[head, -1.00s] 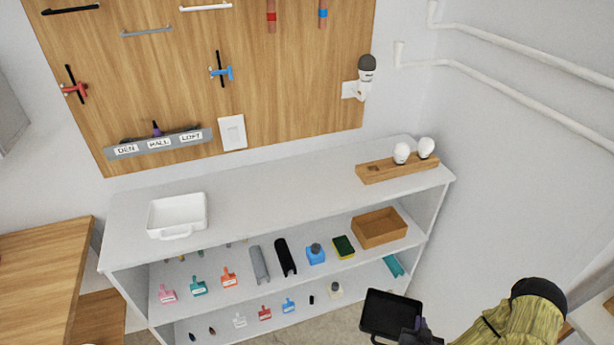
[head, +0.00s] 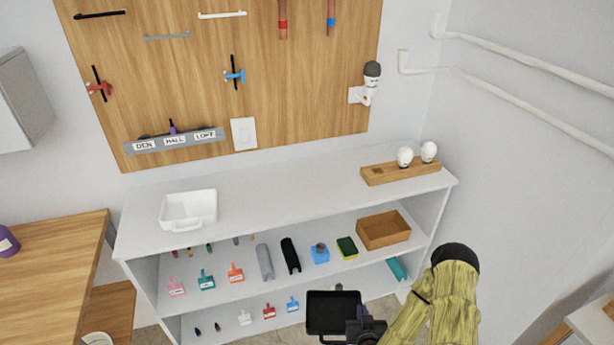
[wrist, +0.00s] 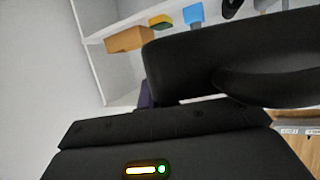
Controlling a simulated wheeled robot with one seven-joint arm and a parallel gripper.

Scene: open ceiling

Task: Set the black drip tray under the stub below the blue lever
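My gripper (head: 362,328) is shut on the edge of the black drip tray (head: 333,334) and holds it in the air in front of the white shelf unit. In the wrist view the tray (wrist: 205,55) fills the upper right, close to the gripper. A blue cross-shaped fitting with a black rod (head: 235,75) is on the wooden wall board; I cannot tell whether it is the blue lever. Two copper pipe stubs run down from the board's top edge, one with a red band (head: 283,24) and one with a blue band (head: 331,18).
The shelf unit's top (head: 290,193) carries a white basin (head: 188,224) and a wooden block (head: 380,178) with two white bulbs. Several small tools and a wooden box (head: 383,244) fill its lower shelves. A wooden table (head: 50,255) stands left; white pipes (head: 520,83) run along the right wall.

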